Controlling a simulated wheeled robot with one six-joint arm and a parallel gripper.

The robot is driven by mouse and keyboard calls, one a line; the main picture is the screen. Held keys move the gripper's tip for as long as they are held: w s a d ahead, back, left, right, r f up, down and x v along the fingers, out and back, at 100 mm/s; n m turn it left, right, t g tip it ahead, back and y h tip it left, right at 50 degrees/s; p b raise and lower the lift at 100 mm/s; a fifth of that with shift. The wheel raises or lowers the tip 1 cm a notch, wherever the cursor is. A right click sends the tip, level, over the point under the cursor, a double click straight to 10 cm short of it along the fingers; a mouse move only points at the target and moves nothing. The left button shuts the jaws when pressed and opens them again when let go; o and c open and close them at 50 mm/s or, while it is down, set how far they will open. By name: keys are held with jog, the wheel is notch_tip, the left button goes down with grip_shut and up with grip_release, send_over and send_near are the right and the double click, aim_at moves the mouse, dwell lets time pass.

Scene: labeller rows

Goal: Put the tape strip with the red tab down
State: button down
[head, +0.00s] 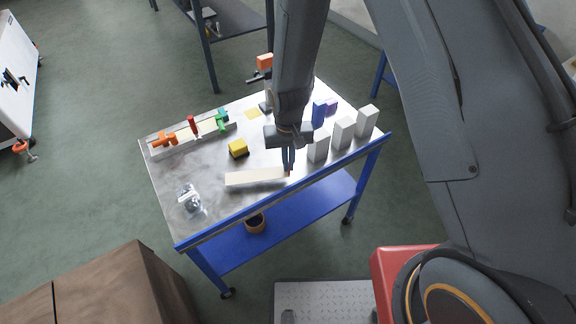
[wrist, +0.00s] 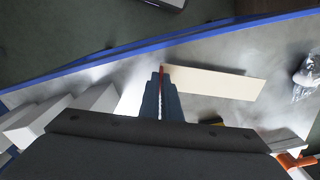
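The tape strip (head: 252,177) is a long, flat, cream piece near the front edge of the table, and it also shows in the wrist view (wrist: 215,83). Its red tab (wrist: 162,78) stands at the end by my gripper. My gripper (head: 289,169) points down at the strip's right end in the head view. In the wrist view its two fingers (wrist: 161,92) are close together with the thin red tab between them. The strip extends sideways from the fingers, roughly level. I cannot tell whether its underside touches the table.
Three white boxes (head: 344,132) stand right of my gripper, with a blue box (head: 318,114) behind. A clear bag (head: 189,200) lies to the left. Bare tabletop (head: 196,170) lies between.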

jog(key=shift+f, duration=1.15)
jog(key=shift+f, duration=0.35)
jog(key=c, duration=2)
grip_release()
jog(key=shift+r, duration=0.15)
jog(key=shift+r+p, duration=0.3)
jog(key=shift+p, duration=0.05)
notch_tip(320, 180, up, 11)
jog(key=b, duration=0.4)
jog(key=s+d+r+m, duration=0.1)
jog(key=s+d+r, duration=0.4)
jog(key=d, duration=0.4)
jog(key=s+d+r+t, duration=0.1)
jog(key=s+d+r, duration=0.4)
jog(key=d, duration=0.4)
jog(key=shift+s+d+r+m+t, duration=0.3)
jog(key=shift+s+d+r+m, duration=0.1)
jog(key=shift+r, duration=0.4)
